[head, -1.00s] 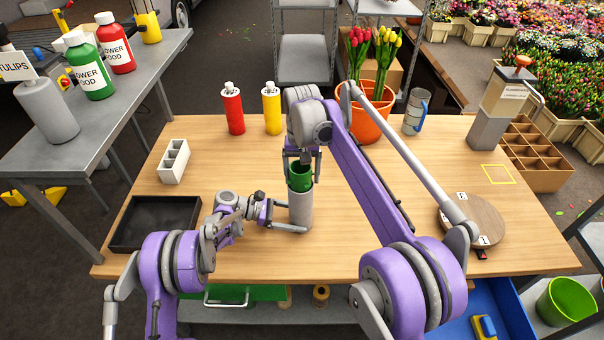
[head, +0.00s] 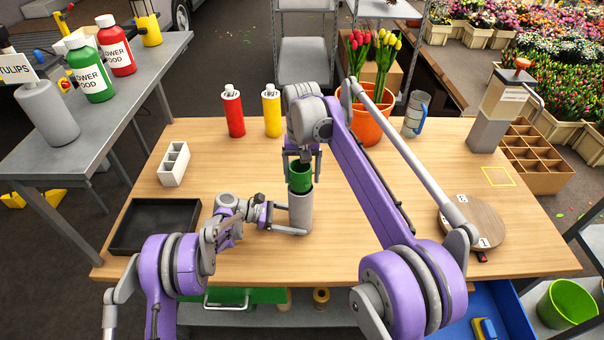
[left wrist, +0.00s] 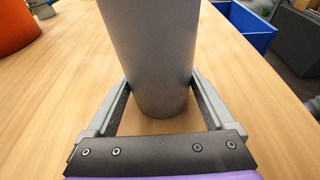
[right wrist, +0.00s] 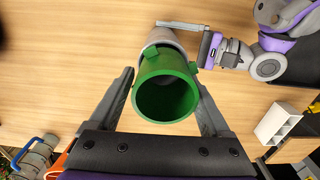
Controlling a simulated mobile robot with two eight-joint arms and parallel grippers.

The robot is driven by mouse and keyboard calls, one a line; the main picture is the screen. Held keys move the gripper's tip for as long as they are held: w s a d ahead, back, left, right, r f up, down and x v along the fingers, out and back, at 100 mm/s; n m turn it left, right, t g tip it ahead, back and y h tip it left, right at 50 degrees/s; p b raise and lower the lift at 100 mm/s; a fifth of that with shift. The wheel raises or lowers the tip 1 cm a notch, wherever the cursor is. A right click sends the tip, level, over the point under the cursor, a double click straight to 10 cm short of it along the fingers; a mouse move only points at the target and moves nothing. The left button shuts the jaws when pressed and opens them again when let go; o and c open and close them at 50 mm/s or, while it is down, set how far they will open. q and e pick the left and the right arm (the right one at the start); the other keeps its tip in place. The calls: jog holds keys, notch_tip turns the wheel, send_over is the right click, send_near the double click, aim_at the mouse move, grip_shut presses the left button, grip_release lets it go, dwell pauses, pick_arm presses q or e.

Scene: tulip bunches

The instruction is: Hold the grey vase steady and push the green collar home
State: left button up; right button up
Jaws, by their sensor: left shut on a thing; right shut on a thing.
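The grey vase (head: 300,212) stands upright on the wooden table, and it fills the middle of the left wrist view (left wrist: 152,45). My left gripper (head: 288,217) is shut around its lower body, one finger on each side. The green collar (head: 300,179) is a short open ring at the vase's mouth, with its upper part standing above the grey rim. My right gripper (head: 303,172) is shut on the collar from above. In the right wrist view the collar (right wrist: 166,65) shows its open top and small tabs, with the vase (right wrist: 163,36) behind it. How deep it sits inside is hidden.
A black tray (head: 118,240) and a white block with openings (head: 173,165) lie to the left. Red (head: 234,112) and yellow (head: 271,111) bottles stand behind, near an orange tulip pot (head: 370,121). A round wooden disc (head: 484,215) is at the right.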

aim_at(311, 168)
jog(key=shift+f, duration=0.65)
dwell(0.6)
jog(key=o, duration=1.2)
jog(key=shift+c, duration=0.2)
notch_tip(311, 168, up, 8)
jog(key=shift+f, duration=0.25)
jog(key=shift+c, duration=0.9)
jog(key=r, duration=0.1)
jog(key=d+r, duration=0.1)
jog(key=r, duration=0.1)
jog(key=s+d+r, duration=0.1)
jog(key=shift+s+r, duration=0.1)
jog(key=shift+r, duration=0.2)
jog(key=c, duration=0.9)
jog(key=shift+d, duration=0.1)
jog(key=shift+c, duration=1.4)
jog(key=shift+f, duration=0.45)
grip_shut()
jog(key=shift+f, duration=2.7)
